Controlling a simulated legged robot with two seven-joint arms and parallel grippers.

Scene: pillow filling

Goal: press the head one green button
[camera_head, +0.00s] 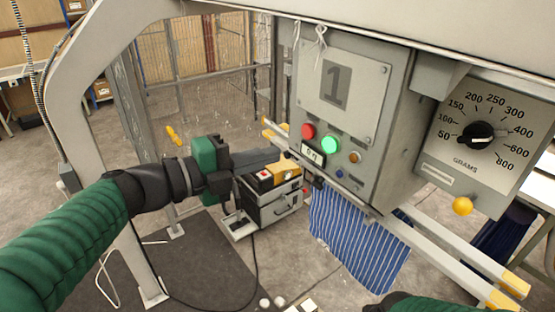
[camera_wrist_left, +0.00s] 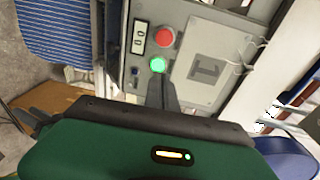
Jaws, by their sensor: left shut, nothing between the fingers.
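The head one panel (camera_head: 345,88) is grey and carries a plate marked 1. Its green button (camera_head: 330,145) is lit, right of a red button (camera_head: 308,131) and above a small display (camera_head: 312,154). My left gripper (camera_head: 284,153) is shut and empty, left of the buttons in the head view. In the left wrist view its fingertips (camera_wrist_left: 158,76) point at the green button (camera_wrist_left: 157,64) and appear just short of it. I cannot tell whether they touch. My right gripper is out of view; only part of that green sleeve shows at the bottom right.
An amber button (camera_head: 354,157) and a blue button (camera_head: 339,173) sit near the green one. A GRAMS dial (camera_head: 482,135) is at right. A striped blue cloth (camera_head: 355,235) hangs below the panel. A grey box machine (camera_head: 275,203) stands below my left gripper.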

